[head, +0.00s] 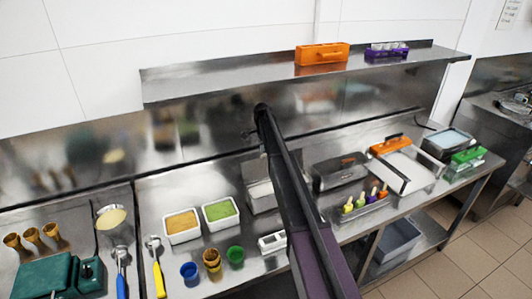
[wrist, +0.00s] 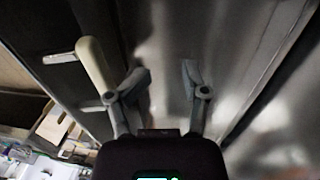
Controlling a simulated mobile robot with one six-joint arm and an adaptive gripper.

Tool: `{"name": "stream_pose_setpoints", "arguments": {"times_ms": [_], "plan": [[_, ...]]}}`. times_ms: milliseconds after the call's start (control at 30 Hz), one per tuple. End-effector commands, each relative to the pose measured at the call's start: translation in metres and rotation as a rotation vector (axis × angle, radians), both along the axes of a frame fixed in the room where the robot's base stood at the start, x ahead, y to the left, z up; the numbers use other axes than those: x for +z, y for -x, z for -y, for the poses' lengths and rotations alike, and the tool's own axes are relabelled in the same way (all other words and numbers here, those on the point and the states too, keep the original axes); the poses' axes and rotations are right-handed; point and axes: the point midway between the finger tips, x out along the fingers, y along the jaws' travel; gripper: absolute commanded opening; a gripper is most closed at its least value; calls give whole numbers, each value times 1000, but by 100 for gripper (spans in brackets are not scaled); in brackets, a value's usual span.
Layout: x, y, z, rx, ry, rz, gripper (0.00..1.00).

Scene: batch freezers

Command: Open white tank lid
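My gripper (wrist: 165,74) is open in the wrist view, with nothing between its two grey fingers. A cream bar handle (wrist: 93,66) on metal brackets shows just left of the left finger; I cannot tell whether they touch. A grey metal surface lies beyond the fingers. In the head view my dark arm rises across the middle of the counter, and the gripper's fingers cannot be made out at its far end.
Two white tubs (head: 182,226) with yellow and green contents stand left of my arm, with small cups in front. A steel shelf (head: 230,80) runs above the counter. A grey-lidded container (head: 340,172) and an orange-handled white unit (head: 405,168) stand to the right.

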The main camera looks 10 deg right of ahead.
Motion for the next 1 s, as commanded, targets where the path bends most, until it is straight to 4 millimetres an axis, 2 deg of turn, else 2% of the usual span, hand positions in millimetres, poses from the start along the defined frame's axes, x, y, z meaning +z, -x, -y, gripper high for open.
{"name": "stream_pose_setpoints", "arguments": {"times_ms": [1000], "plan": [[-7,-50,-12,0,0,0,57]]}}
